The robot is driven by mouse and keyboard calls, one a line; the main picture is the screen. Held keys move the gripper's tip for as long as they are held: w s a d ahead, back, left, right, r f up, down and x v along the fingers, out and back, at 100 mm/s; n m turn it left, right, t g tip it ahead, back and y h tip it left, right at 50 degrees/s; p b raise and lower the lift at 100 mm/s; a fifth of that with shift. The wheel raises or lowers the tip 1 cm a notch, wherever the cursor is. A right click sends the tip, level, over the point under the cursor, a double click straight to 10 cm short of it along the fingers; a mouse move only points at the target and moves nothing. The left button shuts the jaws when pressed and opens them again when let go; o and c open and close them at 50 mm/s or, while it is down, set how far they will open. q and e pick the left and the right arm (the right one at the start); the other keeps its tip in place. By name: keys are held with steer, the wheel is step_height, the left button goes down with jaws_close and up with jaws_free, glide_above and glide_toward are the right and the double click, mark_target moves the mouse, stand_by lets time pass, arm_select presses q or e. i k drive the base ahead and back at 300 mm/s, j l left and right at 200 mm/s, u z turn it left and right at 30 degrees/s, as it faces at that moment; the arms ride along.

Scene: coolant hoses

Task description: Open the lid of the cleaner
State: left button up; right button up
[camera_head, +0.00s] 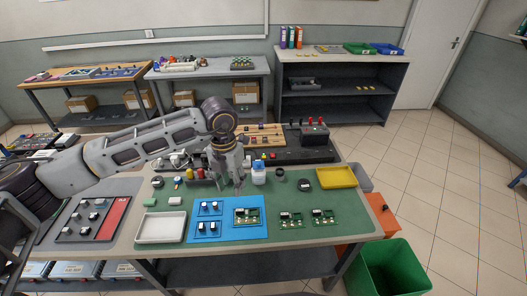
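The cleaner looks to be the small white-and-blue bottle (258,174), which stands upright on the green mat near the middle of the workbench. Its lid is on top, but too small here to make out in detail. My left gripper (232,186) points down just to the left of the bottle. Its fingers are spread apart with nothing visible between them, and it looks apart from the bottle. My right gripper is not in view.
A blue mat (228,233) with small parts and a circuit board lies in front, beside a white tray (161,227). Red and yellow items stand left of the gripper.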

mark_target(256, 166)
steer(key=i+l, duration=0.25)
steer(key=i, duration=0.15)
steer(key=i+l, duration=0.25)
steer(key=i, duration=0.15)
